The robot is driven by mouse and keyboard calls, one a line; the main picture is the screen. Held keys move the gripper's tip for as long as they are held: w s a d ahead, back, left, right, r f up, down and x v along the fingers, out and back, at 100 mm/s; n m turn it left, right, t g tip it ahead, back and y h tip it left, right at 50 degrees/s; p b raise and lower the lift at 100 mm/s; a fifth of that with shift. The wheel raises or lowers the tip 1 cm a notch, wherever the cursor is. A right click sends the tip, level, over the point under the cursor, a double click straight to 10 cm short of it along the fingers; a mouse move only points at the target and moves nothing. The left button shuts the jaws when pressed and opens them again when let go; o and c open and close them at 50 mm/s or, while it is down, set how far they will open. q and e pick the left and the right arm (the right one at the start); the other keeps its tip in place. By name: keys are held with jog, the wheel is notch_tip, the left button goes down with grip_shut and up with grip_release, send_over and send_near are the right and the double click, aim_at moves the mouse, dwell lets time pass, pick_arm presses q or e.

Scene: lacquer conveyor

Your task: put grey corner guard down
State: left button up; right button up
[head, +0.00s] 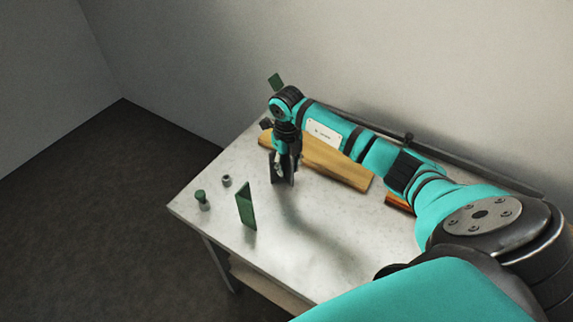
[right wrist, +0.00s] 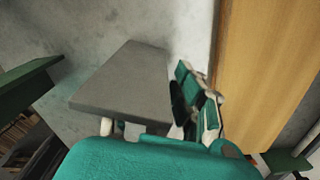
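The grey corner guard (head: 290,173) stands upright under my right gripper (head: 281,160) in the head view, close to the table top. I cannot tell whether its lower edge touches the table. In the right wrist view one flat grey face of the guard (right wrist: 122,83) fills the middle. A finger of the right gripper (right wrist: 190,105) lies against its right edge. The other finger is mostly hidden behind the guard. The gripper looks shut on it. My left gripper is not in view.
A green corner guard (head: 246,206) stands nearer the front, left of my gripper. A green-topped bolt (head: 202,199) and a nut (head: 227,180) are at the table's left. A wooden board (head: 335,166) lies behind, with an orange piece (head: 398,203) to its right. The table's (head: 290,260) front is clear.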

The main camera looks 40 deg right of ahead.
jog(key=shift+r, duration=0.1)
jog(key=shift+r, duration=0.15)
notch_tip(320, 180, up, 10)
jog(key=b, duration=0.3)
jog(key=shift+r, duration=0.9)
